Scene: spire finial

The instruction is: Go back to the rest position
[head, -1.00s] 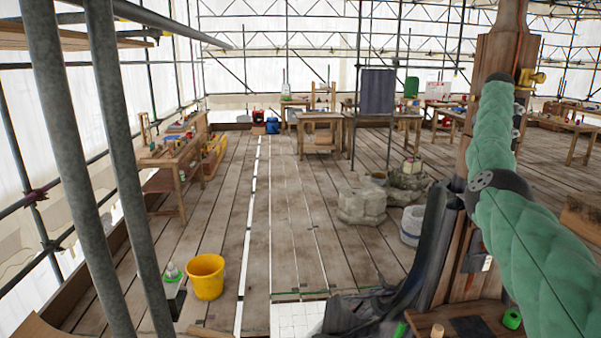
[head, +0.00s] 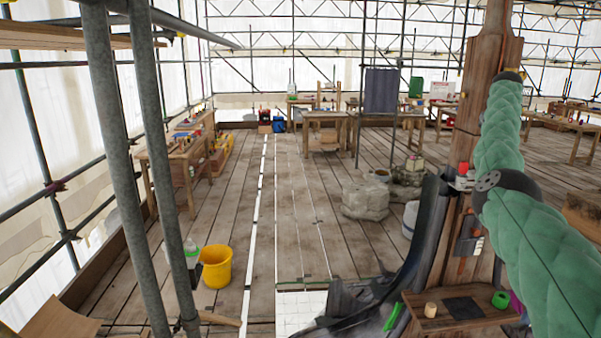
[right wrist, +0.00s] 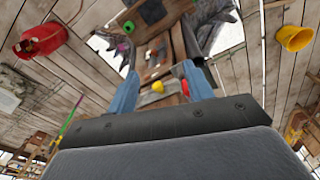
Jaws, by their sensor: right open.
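My right arm, in a green padded sleeve, rises along the right of the head view, in front of the wooden post (head: 485,60). Its gripper does not show clearly there. In the right wrist view my right gripper (right wrist: 165,84) has its two blue fingers wide apart, with nothing held between them. A small yellow thing (right wrist: 158,87) and a red thing (right wrist: 186,88) show in the gap, seemingly beyond the fingertips. My left gripper is not in view.
A wooden shelf (head: 425,322) at the post's foot holds a small wooden cylinder (head: 430,309) and a green roll (head: 500,299). Grey scaffold poles (head: 115,150) stand close on the left, near a yellow bucket (head: 216,267). The plank floor (head: 300,230) is mostly clear in the middle.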

